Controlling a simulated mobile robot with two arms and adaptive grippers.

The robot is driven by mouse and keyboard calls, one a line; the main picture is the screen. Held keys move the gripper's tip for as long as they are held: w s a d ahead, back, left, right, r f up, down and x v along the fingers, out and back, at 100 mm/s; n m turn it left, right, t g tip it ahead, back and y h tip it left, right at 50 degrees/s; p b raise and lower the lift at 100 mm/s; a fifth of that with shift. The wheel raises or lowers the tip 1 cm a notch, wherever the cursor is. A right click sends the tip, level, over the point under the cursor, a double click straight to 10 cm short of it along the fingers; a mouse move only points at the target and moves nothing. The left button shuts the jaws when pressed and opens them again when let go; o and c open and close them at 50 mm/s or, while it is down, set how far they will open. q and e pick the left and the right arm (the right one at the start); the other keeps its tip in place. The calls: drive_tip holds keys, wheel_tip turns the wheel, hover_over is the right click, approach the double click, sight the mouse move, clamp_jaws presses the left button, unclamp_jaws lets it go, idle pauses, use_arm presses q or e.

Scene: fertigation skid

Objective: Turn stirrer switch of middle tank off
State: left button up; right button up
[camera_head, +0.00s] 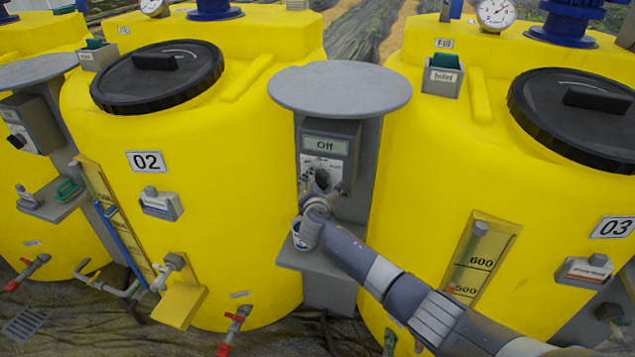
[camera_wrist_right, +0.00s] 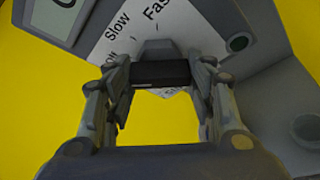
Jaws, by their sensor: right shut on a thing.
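The grey switch box (camera_head: 328,155) stands under a round grey cover between the yellow tank 02 (camera_head: 240,165) and the yellow tank 03 (camera_head: 430,165). Its display (camera_head: 325,145) reads "Off". The dark rotary knob (camera_head: 322,178) sits below the display, on a white dial plate. My right gripper (camera_head: 318,196) is at the knob. In the right wrist view its two fingers are shut on the black knob (camera_wrist_right: 160,73), one on each side. "Slow" and "Fas" are readable on the dial plate (camera_wrist_right: 130,28); part of the dial is hidden by knob and fingers. My left gripper is out of view.
The round grey cover (camera_head: 340,88) juts out above the box, and a grey shelf (camera_head: 310,262) juts out below it. Yellow tank walls stand close on both sides. Another switch box (camera_head: 32,125) is at the far left. Valves with red handles (camera_head: 232,330) sit low on the tanks.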

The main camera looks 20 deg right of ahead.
drive_tip(key=o, duration=1.1)
drive_tip(key=shift+c, duration=0.2)
drive_tip(key=v, duration=1.2)
drive_tip(key=shift+f, duration=0.15)
